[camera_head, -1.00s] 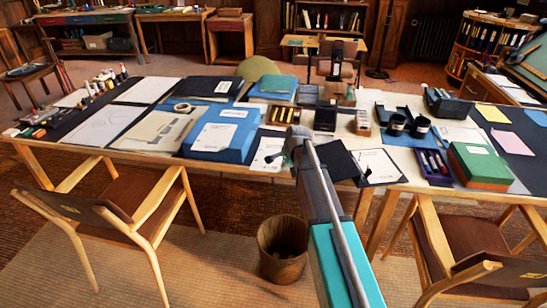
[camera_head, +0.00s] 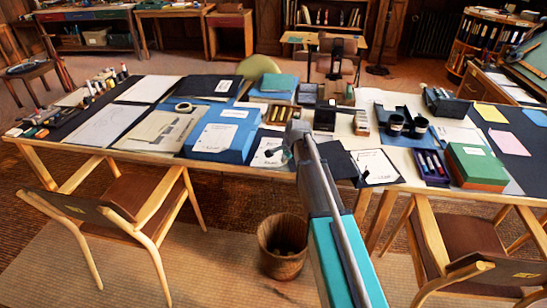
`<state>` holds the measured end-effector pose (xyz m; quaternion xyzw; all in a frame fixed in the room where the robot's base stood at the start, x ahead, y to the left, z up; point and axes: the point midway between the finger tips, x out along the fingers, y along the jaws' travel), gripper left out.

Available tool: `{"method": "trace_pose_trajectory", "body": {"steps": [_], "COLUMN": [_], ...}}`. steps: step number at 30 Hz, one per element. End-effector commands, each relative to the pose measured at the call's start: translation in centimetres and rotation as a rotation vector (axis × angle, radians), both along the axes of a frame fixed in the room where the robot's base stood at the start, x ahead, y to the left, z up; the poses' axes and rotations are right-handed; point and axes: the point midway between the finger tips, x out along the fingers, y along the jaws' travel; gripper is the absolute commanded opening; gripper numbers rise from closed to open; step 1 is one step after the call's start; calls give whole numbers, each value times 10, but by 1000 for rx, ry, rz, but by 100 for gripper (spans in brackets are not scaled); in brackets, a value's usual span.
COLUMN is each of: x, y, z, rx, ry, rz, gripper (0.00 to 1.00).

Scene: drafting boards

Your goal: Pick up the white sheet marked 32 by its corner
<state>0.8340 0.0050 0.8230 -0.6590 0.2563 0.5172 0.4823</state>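Several white sheets with small print lie on the long table, and the numbers are too small to read, so I cannot tell which is marked 32. One sheet (camera_head: 266,158) lies near the front edge, just left of my arm's end. Another sheet (camera_head: 374,167) lies right of the arm on a dark board. A third sheet (camera_head: 214,138) lies on a blue folder. My gripper (camera_head: 288,154) is small and dark at the arm's far end, close to the first sheet's right side. Its fingers are not clear, and contact cannot be judged.
The long table (camera_head: 130,152) is crowded with folders, a tape roll (camera_head: 183,107), black cups (camera_head: 396,123), a pen tray (camera_head: 431,166) and a green box (camera_head: 476,167). Chairs (camera_head: 130,215) and (camera_head: 470,240) stand in front. A wooden bin (camera_head: 282,247) stands below my arm.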

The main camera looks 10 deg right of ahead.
Motion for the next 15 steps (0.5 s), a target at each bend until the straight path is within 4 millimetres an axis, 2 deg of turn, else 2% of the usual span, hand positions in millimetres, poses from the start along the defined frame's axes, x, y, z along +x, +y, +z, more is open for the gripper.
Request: {"method": "trace_pose_trajectory", "body": {"steps": [15], "x": [0], "y": [-1], "z": [20], "rx": [-1], "ry": [0], "rz": [-1], "gripper": [0]}}
